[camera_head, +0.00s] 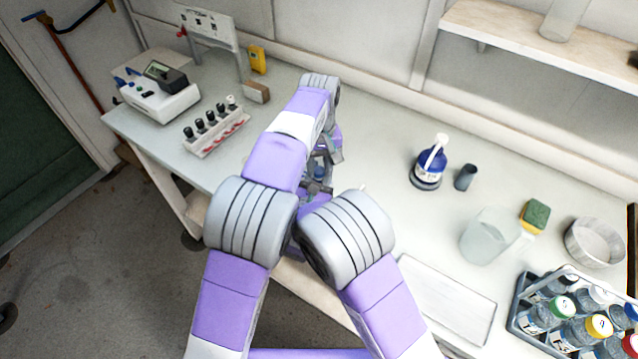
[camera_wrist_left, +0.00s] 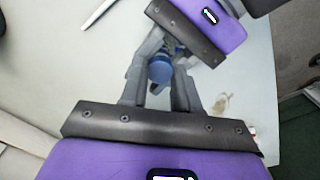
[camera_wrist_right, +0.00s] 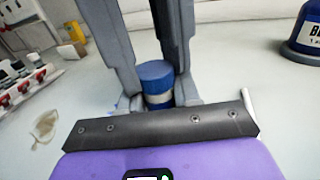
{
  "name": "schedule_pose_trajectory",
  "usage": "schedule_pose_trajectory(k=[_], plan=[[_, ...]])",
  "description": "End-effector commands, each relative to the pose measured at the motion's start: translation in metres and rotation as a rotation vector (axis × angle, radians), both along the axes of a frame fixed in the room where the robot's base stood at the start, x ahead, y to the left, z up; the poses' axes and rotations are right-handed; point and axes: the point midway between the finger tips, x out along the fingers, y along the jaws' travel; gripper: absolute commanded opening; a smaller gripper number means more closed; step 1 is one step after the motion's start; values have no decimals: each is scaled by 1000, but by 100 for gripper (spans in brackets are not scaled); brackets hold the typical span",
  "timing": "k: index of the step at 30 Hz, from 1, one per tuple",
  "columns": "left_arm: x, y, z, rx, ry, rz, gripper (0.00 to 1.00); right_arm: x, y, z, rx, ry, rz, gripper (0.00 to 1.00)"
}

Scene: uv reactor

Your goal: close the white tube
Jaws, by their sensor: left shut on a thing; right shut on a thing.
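A blue round cap or top (camera_wrist_right: 155,72) shows between grey fingers in the right wrist view, with a pale band and more blue below it. A blue round piece (camera_wrist_left: 160,70) also sits between the fingers in the left wrist view. My left gripper (camera_wrist_left: 158,85) and my right gripper (camera_wrist_right: 155,95) meet close together above the bench and are both shut on it. In the head view my arms mostly hide them. I cannot tell which gripper holds which part. A rack (camera_head: 216,134) holds several dark-capped tubes and one white-topped tube (camera_head: 231,101).
A grey-white device (camera_head: 158,98) stands at the back left of the bench. A blue bottle (camera_head: 430,165), a dark cup (camera_head: 465,177), a clear beaker (camera_head: 485,238), a sponge (camera_head: 535,215) and a bottle carrier (camera_head: 520,325) stand to the right. A thin white stick (camera_wrist_left: 97,15) lies near the grippers.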

Motion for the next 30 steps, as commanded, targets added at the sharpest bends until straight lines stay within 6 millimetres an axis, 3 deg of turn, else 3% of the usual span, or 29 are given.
schedule_pose_trajectory(k=[5, 9, 13, 14, 19, 30], plan=[[0, 0, 0, 0, 1, -18, 0, 0, 0, 0, 0, 0, 0, 0], [0, 0, 0, -1, 2, -157, 0, 0, 0, 0, 0, 0, 0, 0], [0, 0, 0, 1, 1, -149, 0, 0, 0, 0, 0, 0, 0, 0], [0, 0, 0, 1, 1, -149, 33, 0, 0, 0, 0, 0, 0, 0], [0, 0, 0, 1, 1, -148, 59, 0, 0, 0, 0, 0, 0, 0], [0, 0, 6, 0, 0, -148, 59, 0, 0, 0, 0, 0, 0, 0]])
